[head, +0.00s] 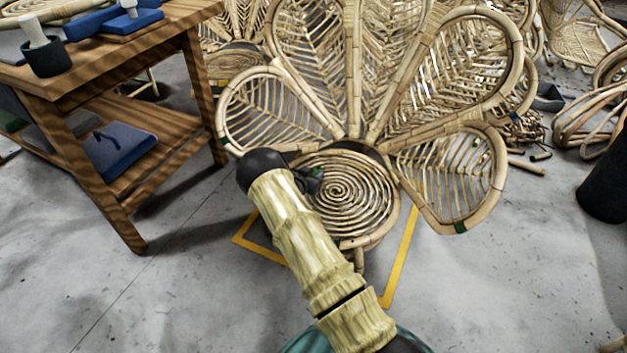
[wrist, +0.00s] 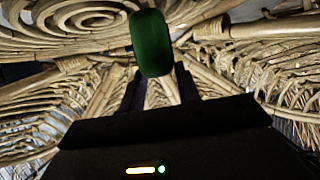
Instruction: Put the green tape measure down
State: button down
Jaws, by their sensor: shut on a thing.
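The green tape measure (wrist: 151,43) is held at the tips of my gripper (wrist: 160,78), seen in the wrist view with a dark finger on either side of its lower end. In the head view my dark gripper (head: 310,180) is over the left part of the round spiral rattan seat (head: 348,205) of a petal-backed chair. Only a small green patch of the tape measure shows there, at the gripper's tip. The spiral seat also shows at the upper left of the wrist view (wrist: 75,22). Whether the tape measure touches the seat cannot be told.
A wooden workbench (head: 120,62) stands at the left, with a dark cup (head: 46,60) on top and a blue case (head: 118,152) on its shelf. Petal-shaped back panels (head: 455,75) rise behind the seat. A dark cylinder (head: 604,185) stands at the right. Grey floor is open in front.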

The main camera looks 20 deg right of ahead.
jog(key=shift+f, duration=0.65)
jog(key=shift+f, duration=0.2)
jog(key=c, duration=1)
grip_release()
jog(key=shift+r, duration=0.25)
jog(key=shift+s+a+r, duration=0.15)
jog(key=shift+s+a, duration=0.05)
jog(key=shift+a, duration=0.05)
jog(key=shift+p+v, duration=3.05)
jog(key=shift+v, duration=2.6)
